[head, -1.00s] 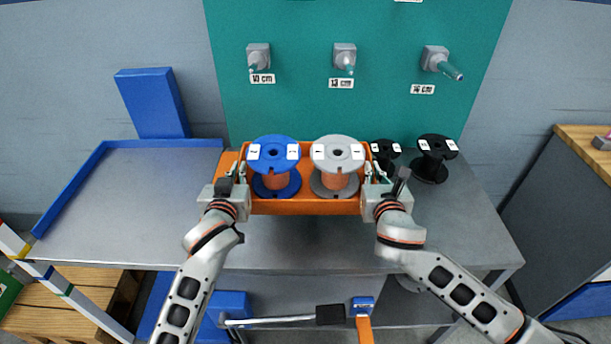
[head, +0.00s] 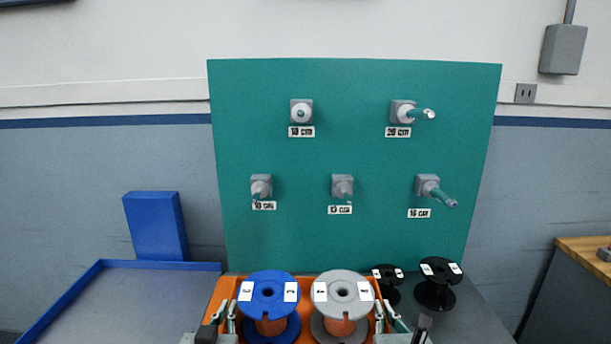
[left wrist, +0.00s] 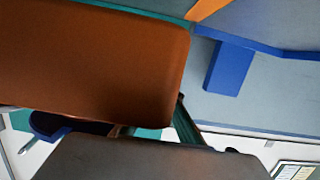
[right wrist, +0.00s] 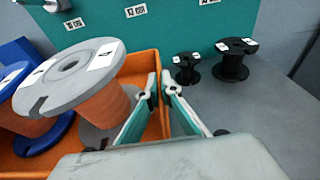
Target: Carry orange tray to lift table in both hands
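The orange tray (head: 310,278) is at the bottom centre of the head view, holding a blue spool (head: 268,291) and a grey spool (head: 343,293), both wound with orange. My left gripper (head: 229,317) is at the tray's left wall. In the left wrist view a close orange surface (left wrist: 95,60) hides most of its fingers. My right gripper (head: 387,318) is at the right wall; in the right wrist view its fingers (right wrist: 160,90) straddle that wall, close together. I cannot tell whether the tray is raised. No lift table is clearly identifiable.
A blue-rimmed grey surface (head: 110,300) lies left of the tray, with a blue block (head: 157,226) behind it. Two black spools (head: 390,283) (head: 437,284) stand close right. A teal board (head: 345,145) with several pegs rises behind. A wood-topped cabinet (head: 585,255) is far right.

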